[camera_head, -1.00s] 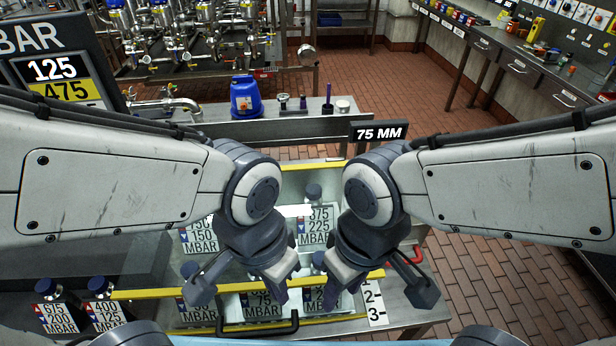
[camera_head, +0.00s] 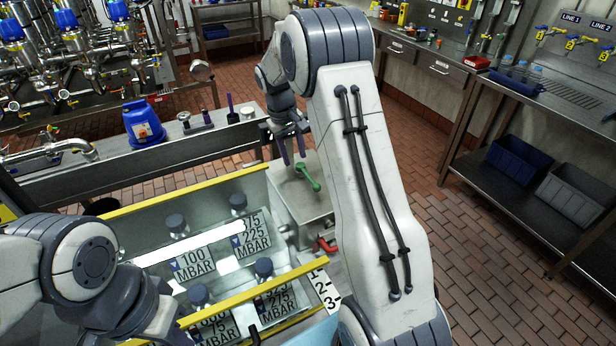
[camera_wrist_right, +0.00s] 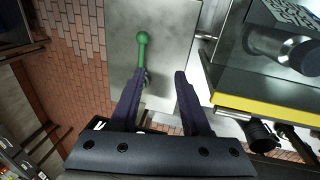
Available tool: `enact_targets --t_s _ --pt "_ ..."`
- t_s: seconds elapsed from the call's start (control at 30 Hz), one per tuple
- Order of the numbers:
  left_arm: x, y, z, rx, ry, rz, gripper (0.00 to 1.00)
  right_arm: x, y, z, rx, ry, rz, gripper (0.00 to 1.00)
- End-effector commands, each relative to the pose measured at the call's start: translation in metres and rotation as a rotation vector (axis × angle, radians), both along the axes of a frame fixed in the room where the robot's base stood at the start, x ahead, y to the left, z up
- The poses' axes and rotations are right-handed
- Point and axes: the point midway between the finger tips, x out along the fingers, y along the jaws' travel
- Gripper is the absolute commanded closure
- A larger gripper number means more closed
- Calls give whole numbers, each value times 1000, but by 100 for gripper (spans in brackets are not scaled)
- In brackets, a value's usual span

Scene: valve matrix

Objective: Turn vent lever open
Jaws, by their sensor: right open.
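A green lever (camera_head: 309,177) with a round knob lies on top of a grey metal box beside the glass tank. It also shows in the right wrist view (camera_wrist_right: 142,50), where my left-hand finger covers part of its lower end. My right gripper (camera_head: 292,148) is open and empty, fingers pointing down, over the box near the lever's far end. In the right wrist view, my gripper (camera_wrist_right: 159,75) has its fingers apart, with the lever nearer the left-hand one. I cannot tell whether it touches. My left arm is at lower left; its gripper is not visible.
The tank with yellow edges (camera_head: 230,296) and several labelled valves stands left of the box. A red handle (camera_head: 326,245) is below the lever on the near side. A blue jug (camera_head: 143,126) stands on the bench behind. Brick floor lies open to the right.

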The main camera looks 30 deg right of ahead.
Motion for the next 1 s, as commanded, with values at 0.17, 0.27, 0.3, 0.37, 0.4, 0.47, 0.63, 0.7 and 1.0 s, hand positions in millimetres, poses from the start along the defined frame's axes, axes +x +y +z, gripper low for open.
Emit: enact_targets --t_s 0.17,0.27,0.3,0.37,0.4,0.47,0.63,0.7,1.0 --pt "0 0 0 0 0 0 100 7 -39 -17 -19 8 -49 53" --pt "0 0 3 0 0 0 100 7 -43 -27 -21 10 -52 53" --pt "0 0 4 0 0 0 100 7 -44 -33 -20 10 -51 53" --pt "0 0 7 0 0 0 100 6 -46 -43 -20 12 -50 53" --pt "0 0 9 0 0 0 100 6 -47 -50 -20 13 -50 53" --pt "0 0 12 0 0 1 100 6 -49 -62 -20 13 -49 53" --pt "0 0 19 0 0 1 100 6 -54 -91 -19 11 -50 53" --pt "0 0 21 0 0 1 100 6 -57 -101 -20 10 -50 53" --pt "0 0 24 0 0 1 100 7 -60 -118 -20 6 -50 53"
